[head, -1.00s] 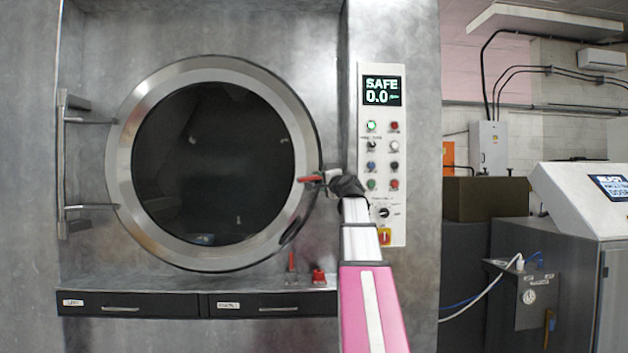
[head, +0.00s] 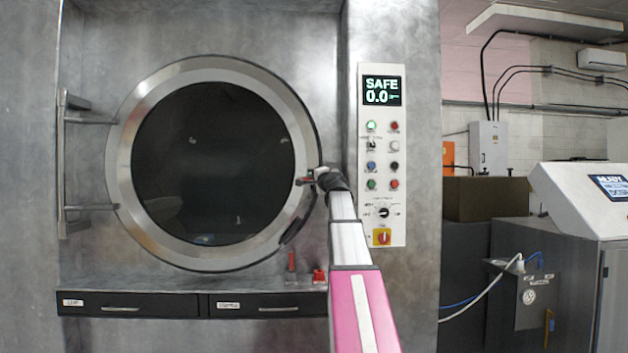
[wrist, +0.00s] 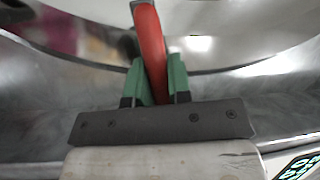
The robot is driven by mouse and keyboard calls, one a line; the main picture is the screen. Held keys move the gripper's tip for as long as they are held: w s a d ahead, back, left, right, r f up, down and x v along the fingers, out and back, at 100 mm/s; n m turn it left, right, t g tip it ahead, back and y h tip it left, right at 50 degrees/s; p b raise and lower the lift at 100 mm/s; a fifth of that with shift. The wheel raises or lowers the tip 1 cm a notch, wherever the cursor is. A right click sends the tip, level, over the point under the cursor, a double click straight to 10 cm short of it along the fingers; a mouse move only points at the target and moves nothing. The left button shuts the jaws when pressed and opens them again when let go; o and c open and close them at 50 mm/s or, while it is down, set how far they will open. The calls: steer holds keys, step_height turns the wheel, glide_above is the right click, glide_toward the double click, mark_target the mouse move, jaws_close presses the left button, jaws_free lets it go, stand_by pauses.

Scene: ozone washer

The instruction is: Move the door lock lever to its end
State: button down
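The red door lock lever (head: 304,181) sits at the right rim of the round washer door (head: 212,165). In the head view it points left, and its right end is hidden behind my gripper (head: 320,177). In the wrist view the red lever (wrist: 150,45) runs down between the two green fingers of my gripper (wrist: 158,75). The fingers lie close along both sides of it, with no clear gap, and appear shut on it. The door looks shut.
A control panel (head: 383,215) with a display reading SAFE 0.0 is right of my arm. A ledge with a red item (head: 319,276) and drawers (head: 130,305) lies below the door.

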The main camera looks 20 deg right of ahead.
steer(key=shift+f, duration=0.1)
steer(key=s+d+f+n+g+h, duration=0.2)
steer(key=d+f+n+g, duration=0.3)
steer(key=n, duration=0.8)
steer(key=shift+s+d+f+h, duration=0.3)
steer(key=shift+d+f+h, duration=0.3)
steer(key=shift+d+f, duration=1)
steer(key=shift+d+r, duration=0.35)
steer(key=c, duration=1.1)
jaws_free()
steer(key=shift+o, duration=0.2)
steer(key=d+v, duration=0.1)
steer(key=v, duration=0.9)
steer(key=shift+s+a+r, duration=0.35)
steer(key=shift+a, duration=0.2)
